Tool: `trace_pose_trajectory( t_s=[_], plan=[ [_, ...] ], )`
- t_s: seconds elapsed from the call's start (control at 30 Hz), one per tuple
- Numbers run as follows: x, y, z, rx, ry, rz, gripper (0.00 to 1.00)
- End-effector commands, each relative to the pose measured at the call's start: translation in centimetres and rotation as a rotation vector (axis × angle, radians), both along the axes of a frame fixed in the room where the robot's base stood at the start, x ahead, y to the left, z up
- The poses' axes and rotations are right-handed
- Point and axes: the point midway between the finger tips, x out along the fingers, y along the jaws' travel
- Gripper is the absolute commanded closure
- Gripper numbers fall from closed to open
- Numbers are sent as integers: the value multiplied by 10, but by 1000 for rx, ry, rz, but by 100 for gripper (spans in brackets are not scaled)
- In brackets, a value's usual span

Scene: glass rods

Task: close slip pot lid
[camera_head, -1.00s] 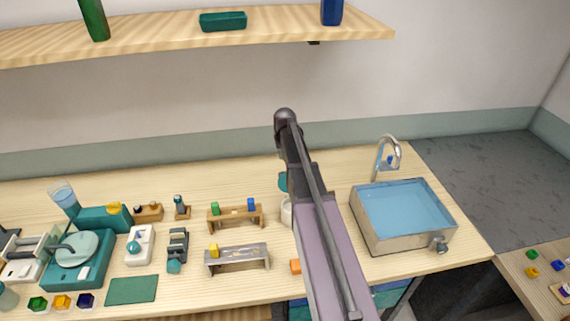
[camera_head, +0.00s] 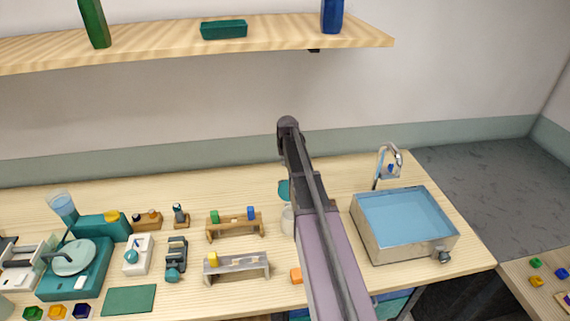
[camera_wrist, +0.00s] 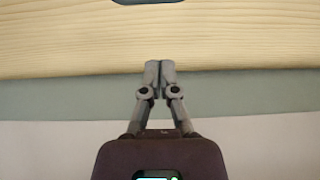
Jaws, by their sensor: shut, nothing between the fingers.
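A whitish pot (camera_head: 288,222) stands on the bench in the head view, partly hidden behind my arm. A teal round piece (camera_head: 285,189), which looks like its lid, shows just above and behind it, apparently raised off the pot's mouth; my arm covers part of it. My gripper (camera_wrist: 160,66) shows in the wrist view with its two fingers together and empty. Its tips lie over the bench's back part in that view. In the head view my arm hides the gripper. A dark curved edge (camera_wrist: 148,2) shows at the top of the wrist view; I cannot tell what it is.
A sink (camera_head: 405,225) with a tap (camera_head: 388,160) stands right of my arm. A shelf (camera_head: 270,34) runs above the bench.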

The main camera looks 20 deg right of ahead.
Motion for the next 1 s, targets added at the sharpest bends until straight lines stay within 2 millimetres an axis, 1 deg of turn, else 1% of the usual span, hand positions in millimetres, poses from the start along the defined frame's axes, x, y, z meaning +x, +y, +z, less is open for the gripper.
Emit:
trace_pose_trajectory(
  t_s=[0.03, 0.2, 0.7, 1.0],
  plan=[
    [1, 0, -7, 0, 0, 0, 100],
    [4, 0, -20, 0, 0, 0, 100],
    [12, -2, -57, 0, 0, 1, 100],
    [16, -2, -76, 0, 0, 2, 100]
  ],
)
